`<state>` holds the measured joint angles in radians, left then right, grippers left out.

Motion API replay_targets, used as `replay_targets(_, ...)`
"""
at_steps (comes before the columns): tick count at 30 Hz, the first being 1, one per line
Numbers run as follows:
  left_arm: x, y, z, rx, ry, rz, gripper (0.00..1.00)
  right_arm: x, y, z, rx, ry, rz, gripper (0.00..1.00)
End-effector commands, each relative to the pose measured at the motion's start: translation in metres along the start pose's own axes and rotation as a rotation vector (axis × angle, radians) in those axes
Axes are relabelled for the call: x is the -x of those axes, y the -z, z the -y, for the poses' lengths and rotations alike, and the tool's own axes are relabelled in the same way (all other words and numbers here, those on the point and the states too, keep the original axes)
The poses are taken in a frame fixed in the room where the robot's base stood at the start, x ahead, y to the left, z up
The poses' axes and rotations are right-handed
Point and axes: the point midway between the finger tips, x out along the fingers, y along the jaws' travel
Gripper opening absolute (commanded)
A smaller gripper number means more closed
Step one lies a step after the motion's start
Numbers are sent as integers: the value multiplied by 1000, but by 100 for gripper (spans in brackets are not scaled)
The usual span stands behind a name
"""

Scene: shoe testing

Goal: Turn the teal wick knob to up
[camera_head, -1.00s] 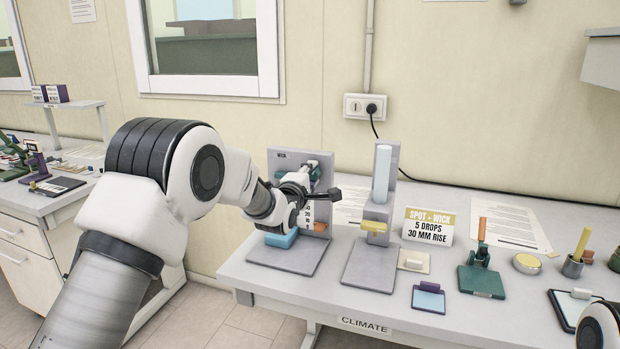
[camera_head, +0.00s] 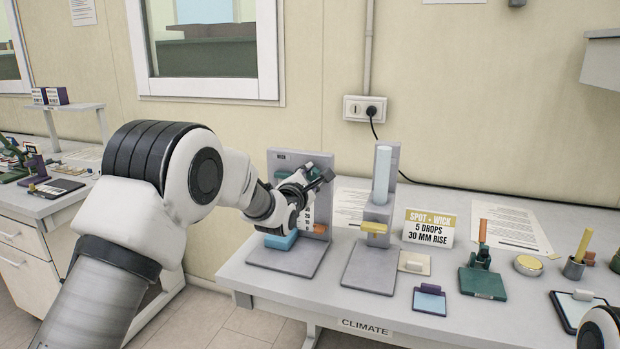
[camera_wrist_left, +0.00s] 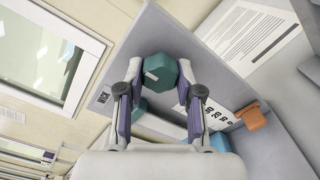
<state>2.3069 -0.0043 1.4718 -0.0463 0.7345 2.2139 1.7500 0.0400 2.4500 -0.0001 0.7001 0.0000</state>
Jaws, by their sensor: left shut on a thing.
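The teal wick knob (camera_wrist_left: 160,74) sits on the grey WICK panel (camera_wrist_left: 200,55) and has a pale mark on its face. In the left wrist view, my left gripper (camera_wrist_left: 160,88) has one finger on each side of the knob and is shut on it. In the head view, my left gripper (camera_head: 318,180) is in front of the panel, tilted, and hides most of the knob. The pale mark lies towards the left of the knob in the left wrist view. My right gripper is not in view.
Below the knob are a white number scale (camera_head: 308,216), an orange piece (camera_head: 320,229) and a blue block (camera_head: 281,240). A second grey stand (camera_head: 378,212) with a pale blue column is close on the right. A SPOT - WICK sign (camera_head: 429,227) stands beyond it.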

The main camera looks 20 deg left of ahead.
Motion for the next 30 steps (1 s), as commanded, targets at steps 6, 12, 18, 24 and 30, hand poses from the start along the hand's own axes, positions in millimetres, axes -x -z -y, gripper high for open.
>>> replay_targets(6,0,0,2,-3,5,0,1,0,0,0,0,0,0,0)
replay_targets(12,0,0,1,-3,3,1,61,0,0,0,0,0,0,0)
replay_targets(18,0,0,0,-2,0,1,61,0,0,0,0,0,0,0)
replay_targets(24,14,-1,-1,-1,0,0,61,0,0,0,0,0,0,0)
replay_targets(30,63,-1,0,-2,2,0,61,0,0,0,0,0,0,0)
